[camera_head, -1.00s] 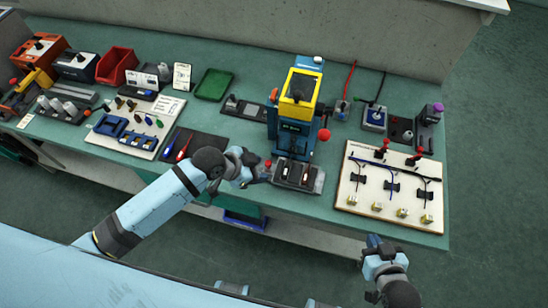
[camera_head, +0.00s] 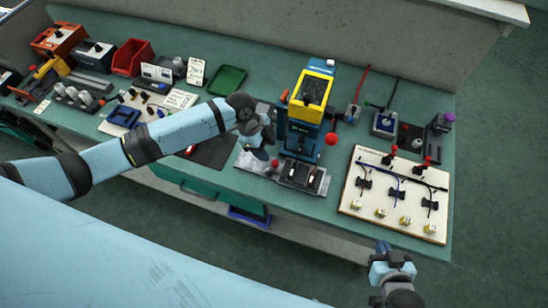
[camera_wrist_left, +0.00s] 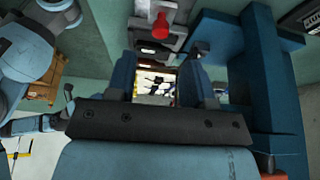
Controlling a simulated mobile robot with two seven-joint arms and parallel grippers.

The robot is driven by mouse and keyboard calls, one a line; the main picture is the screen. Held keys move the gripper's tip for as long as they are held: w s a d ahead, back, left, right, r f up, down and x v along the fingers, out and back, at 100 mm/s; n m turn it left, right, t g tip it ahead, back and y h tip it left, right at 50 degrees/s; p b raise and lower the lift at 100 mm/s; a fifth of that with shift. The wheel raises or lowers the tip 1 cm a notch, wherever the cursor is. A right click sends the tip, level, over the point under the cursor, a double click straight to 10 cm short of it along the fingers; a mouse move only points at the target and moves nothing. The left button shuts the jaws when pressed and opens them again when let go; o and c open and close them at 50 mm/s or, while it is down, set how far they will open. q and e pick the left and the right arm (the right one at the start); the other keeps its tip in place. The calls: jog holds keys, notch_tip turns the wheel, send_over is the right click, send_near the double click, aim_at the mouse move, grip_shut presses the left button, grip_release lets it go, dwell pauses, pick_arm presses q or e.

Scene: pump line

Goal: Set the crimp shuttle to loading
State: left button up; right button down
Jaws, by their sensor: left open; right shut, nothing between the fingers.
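The crimp press (camera_head: 302,125) is blue with a yellow top frame and stands near the middle of the bench. Its shuttle (camera_head: 303,178), a grey block with two light inserts, sits at the press's front. A small red knob (camera_head: 275,163) is at the shuttle's left end; the knob (camera_wrist_left: 160,27) shows at the top of the left wrist view. My left gripper (camera_wrist_left: 157,75) is open, just left of the press, with nothing seen held between its fingers. The blue press body (camera_wrist_left: 268,90) is close on its right. My right gripper (camera_head: 382,250) is shut and empty, off the bench's front edge.
A white board (camera_head: 393,195) with cables and red clamps lies right of the press. A green tray (camera_head: 227,80) and red bin (camera_head: 133,57) stand at the back left. A red ball knob (camera_head: 331,139) sticks out at the press's right side.

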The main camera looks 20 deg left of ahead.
aim_at(275, 162)
pick_arm(q)
jog(key=x, duration=0.6)
jog(key=shift+d+f+p, duration=0.15)
jog(key=shift+f+p, duration=0.1)
jog(key=shift+p, duration=0.05)
grip_shut()
